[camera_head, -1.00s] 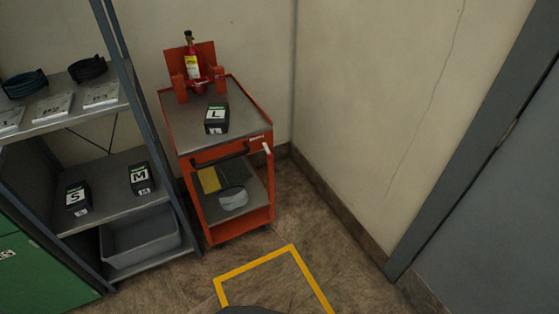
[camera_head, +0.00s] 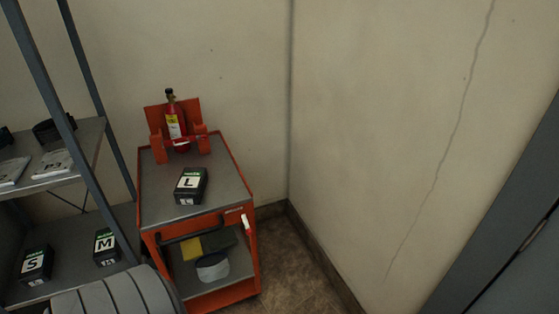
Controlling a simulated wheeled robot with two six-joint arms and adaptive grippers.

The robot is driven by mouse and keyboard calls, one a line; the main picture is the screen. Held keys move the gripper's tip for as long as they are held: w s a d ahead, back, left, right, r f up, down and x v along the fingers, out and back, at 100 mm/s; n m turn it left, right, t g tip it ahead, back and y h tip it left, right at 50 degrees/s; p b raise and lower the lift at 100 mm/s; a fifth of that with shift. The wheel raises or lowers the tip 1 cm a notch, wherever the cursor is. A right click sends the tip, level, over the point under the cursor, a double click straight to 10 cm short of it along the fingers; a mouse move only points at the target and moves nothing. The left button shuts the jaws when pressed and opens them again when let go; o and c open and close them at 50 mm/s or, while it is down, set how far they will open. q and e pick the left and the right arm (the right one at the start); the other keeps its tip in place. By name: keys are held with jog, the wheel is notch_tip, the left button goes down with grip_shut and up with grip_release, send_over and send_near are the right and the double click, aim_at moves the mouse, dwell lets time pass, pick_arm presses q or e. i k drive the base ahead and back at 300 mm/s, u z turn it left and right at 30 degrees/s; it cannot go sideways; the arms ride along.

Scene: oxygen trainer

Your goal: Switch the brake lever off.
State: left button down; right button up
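The brake lever (camera_head: 246,224) is a small white handle at the front right corner of an orange cart (camera_head: 254,256). It points mostly downward, just below a small white label on the cart's front edge. Whether it is on or off I cannot tell at this size. Neither of my grippers is in view. A grey ribbed shape at the bottom left looks like part of my own arm, and no fingers show on it.
A red cylinder (camera_head: 176,130) stands in an orange holder on the cart, behind a black box marked L (camera_head: 191,186). A dark push handle (camera_head: 194,228) crosses the front. A grey shelf (camera_head: 72,151) stands left, walls behind and right. Floor (camera_head: 291,270) right of the cart is clear.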

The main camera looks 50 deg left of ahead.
aim_at(249, 232)
jog(key=u, duration=0.4)
jog(key=i, duration=0.85)
jog(key=u, duration=0.7)
